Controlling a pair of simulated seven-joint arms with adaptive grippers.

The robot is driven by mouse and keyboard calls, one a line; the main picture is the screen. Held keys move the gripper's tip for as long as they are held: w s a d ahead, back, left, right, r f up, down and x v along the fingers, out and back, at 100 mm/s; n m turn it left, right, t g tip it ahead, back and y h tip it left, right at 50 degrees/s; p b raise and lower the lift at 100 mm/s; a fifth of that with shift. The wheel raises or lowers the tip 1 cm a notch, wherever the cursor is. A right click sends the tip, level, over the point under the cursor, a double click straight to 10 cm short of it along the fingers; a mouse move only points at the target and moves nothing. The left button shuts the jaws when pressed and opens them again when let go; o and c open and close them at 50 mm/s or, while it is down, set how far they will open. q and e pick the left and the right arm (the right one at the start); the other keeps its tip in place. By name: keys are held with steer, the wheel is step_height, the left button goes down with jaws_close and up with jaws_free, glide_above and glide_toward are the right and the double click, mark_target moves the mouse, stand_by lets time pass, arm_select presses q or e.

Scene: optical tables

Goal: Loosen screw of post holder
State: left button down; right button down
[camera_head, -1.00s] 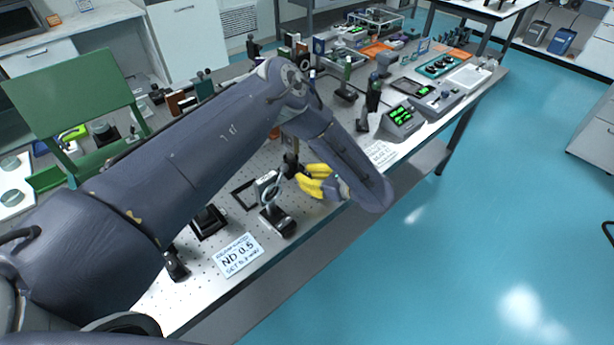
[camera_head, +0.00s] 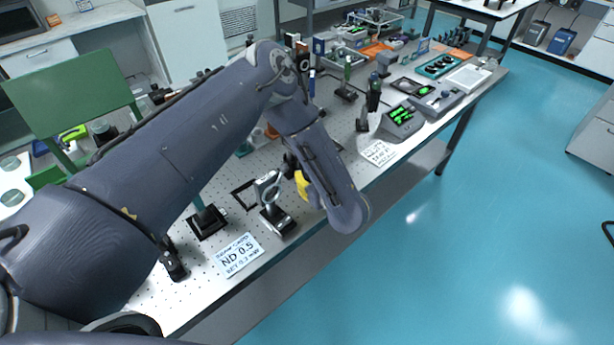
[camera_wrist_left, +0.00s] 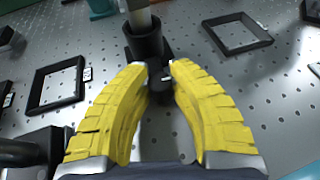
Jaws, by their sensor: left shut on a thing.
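My right gripper is not in view.
A lens mount (camera_head: 268,187) on a base stands just left of the gripper in the head view. A card reading ND 0.5 (camera_head: 240,254) lies near the table's front edge. Black square frames (camera_wrist_left: 58,84) (camera_wrist_left: 238,34) lie either side of the post holder. Instruments (camera_head: 403,120) stand farther right.

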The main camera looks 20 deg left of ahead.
arm_select(q)
steer(key=shift+m+t+h, duration=0.5)
steer(key=shift+m+t, duration=0.1)
steer(key=c, duration=1.2)
jaws_free()
steer(key=shift+v, duration=6)
steer(key=shift+w+a+r, duration=0.1)
steer(key=shift+r, duration=0.05)
